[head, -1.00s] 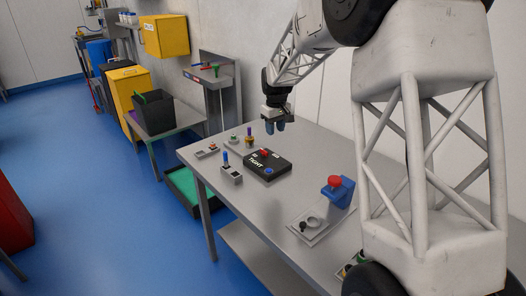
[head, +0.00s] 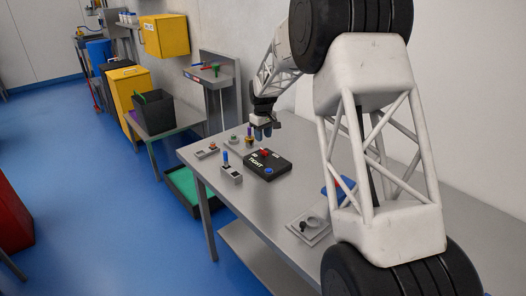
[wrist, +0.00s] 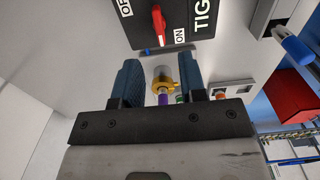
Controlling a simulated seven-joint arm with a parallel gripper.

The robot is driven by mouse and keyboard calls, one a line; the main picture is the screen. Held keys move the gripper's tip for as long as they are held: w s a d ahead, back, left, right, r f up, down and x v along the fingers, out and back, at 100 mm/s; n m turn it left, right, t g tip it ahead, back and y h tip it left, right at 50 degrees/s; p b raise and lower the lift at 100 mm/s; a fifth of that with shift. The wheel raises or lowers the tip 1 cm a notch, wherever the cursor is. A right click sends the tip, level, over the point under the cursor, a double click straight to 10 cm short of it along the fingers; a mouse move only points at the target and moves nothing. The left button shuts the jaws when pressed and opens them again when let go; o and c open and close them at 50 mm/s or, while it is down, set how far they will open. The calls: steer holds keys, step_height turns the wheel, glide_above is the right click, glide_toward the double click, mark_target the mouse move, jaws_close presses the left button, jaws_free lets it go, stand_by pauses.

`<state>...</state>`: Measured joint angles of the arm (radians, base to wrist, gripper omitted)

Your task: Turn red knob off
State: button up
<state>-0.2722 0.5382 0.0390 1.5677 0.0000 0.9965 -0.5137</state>
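The red knob (head: 265,153) sits on top of a black box (head: 281,168) with white lettering on the steel table. In the wrist view the red knob (wrist: 158,25) is an elongated handle near the top edge, between white "OFF" and "ON" labels on the black box (wrist: 200,15). My gripper (head: 262,134) hangs above the table just behind the box, apart from the knob. In the wrist view my gripper (wrist: 160,80) has its two blue fingers wide apart, with nothing held between them.
A gold-and-purple post (wrist: 163,85) shows beyond the gap between my fingers. A grey box with a blue lever (head: 231,174) stands left of the black box. A blue stand (head: 338,187) is partly hidden behind my arm. The table's front middle (head: 255,200) is clear.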

mark_target(263, 150)
steer(key=shift+f, duration=3.85)
jaws_close()
